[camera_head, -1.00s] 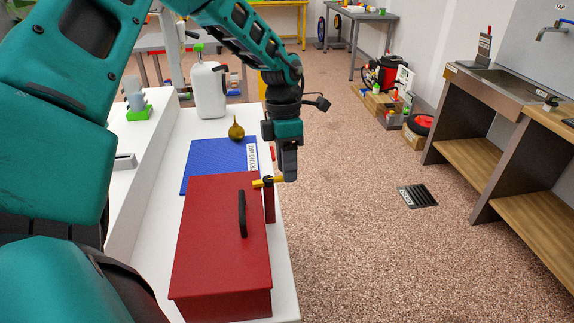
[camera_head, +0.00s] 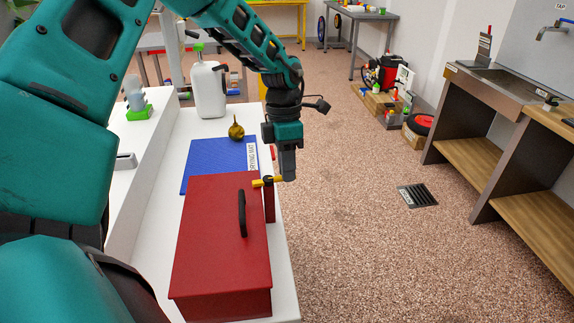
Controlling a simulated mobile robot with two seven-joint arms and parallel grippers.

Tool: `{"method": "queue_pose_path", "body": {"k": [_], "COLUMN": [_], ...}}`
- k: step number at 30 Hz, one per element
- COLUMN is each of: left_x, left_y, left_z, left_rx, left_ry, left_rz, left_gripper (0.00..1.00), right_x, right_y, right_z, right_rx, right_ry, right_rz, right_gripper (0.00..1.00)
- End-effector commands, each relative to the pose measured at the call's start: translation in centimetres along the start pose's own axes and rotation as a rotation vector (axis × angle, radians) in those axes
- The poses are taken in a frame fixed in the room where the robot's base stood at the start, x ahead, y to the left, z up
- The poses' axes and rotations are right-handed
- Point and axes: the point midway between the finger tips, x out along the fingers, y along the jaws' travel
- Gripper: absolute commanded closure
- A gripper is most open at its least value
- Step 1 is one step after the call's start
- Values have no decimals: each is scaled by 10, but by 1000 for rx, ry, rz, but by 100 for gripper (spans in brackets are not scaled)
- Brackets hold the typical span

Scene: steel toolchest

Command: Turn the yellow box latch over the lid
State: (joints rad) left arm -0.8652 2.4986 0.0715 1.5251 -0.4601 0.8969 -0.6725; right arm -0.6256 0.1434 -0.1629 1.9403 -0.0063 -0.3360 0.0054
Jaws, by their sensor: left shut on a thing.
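A red steel toolchest (camera_head: 215,240) with a shut lid and a black handle (camera_head: 242,213) stands on the white bench. The yellow latch (camera_head: 264,182) sits at the chest's far right corner, on a red post (camera_head: 269,205), with its left end at or over the lid's edge. My left gripper (camera_head: 287,178) points down at the latch's right end and is shut on it. The fingertips partly hide that end. My right gripper is not in view.
A blue drying mat (camera_head: 215,160), a brass oil can (camera_head: 236,131) and a white jug (camera_head: 209,90) stand behind the chest on the white bench (camera_head: 160,190). Open floor (camera_head: 350,240) lies to the right, before a steel sink bench (camera_head: 500,90).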

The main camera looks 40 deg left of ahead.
Motion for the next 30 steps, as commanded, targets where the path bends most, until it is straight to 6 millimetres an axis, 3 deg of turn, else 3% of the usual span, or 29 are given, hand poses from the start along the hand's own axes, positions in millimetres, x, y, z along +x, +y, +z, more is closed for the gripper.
{"method": "queue_pose_path", "body": {"k": [10,18,19,21,27,30], "left_x": [4,0,0,0,1,1], "left_y": [-4,-5,-5,-5,-5,-5], "left_z": [1,1,1,1,1,1], "left_rx": [107,120,120,120,118,118], "left_ry": [18,22,22,22,22,22], "left_rz": [0,1,1,0,0,0], "left_gripper": [100,100,84,78,60,60], "right_x": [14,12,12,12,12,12], "right_y": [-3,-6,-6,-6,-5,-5], "right_z": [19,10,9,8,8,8], "right_rx": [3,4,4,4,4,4], "right_ry": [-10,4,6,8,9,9], "right_rz": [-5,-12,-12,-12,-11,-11], "right_gripper": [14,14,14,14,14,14]}}
